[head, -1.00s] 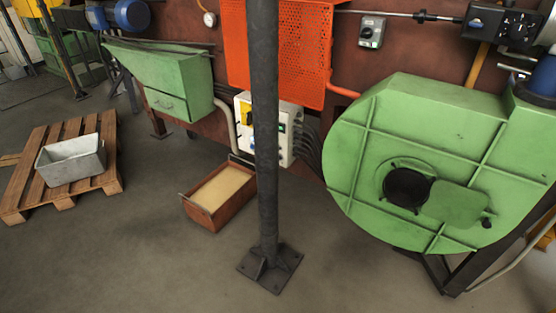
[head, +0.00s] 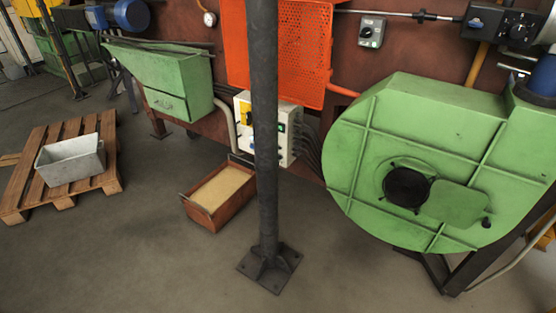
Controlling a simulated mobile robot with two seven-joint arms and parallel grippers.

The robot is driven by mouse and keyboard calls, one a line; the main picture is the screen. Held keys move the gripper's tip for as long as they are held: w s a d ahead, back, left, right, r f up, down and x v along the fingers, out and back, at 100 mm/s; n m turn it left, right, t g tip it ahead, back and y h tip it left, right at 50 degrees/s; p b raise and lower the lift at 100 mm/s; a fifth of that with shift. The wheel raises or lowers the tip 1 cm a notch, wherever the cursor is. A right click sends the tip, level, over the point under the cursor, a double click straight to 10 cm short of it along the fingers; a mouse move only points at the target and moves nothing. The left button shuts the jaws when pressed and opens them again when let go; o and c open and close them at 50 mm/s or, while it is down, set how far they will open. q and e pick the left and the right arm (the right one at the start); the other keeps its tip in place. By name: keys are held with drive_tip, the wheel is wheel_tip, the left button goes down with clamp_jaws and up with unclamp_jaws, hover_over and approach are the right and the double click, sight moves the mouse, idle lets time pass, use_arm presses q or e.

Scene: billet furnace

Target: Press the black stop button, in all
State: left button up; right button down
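A small grey control box (head: 371,32) is fixed to the rust-brown furnace wall at the upper right of the head view. It has small dark and green controls on its face, too small to tell apart surely. A white electrical box (head: 288,143) with a yellow part and a green control sits lower, partly hidden behind a dark post. I cannot tell which control is the black stop button, or whether it is pressed. Neither of my grippers is in view.
The dark steel post (head: 265,150) stands on a bolted foot in front. A large green blower housing (head: 440,130) fills the right. A rusty box (head: 208,218) lies on the floor. A wooden pallet (head: 20,205) bears a metal tub (head: 72,170) at left. The foreground floor is clear.

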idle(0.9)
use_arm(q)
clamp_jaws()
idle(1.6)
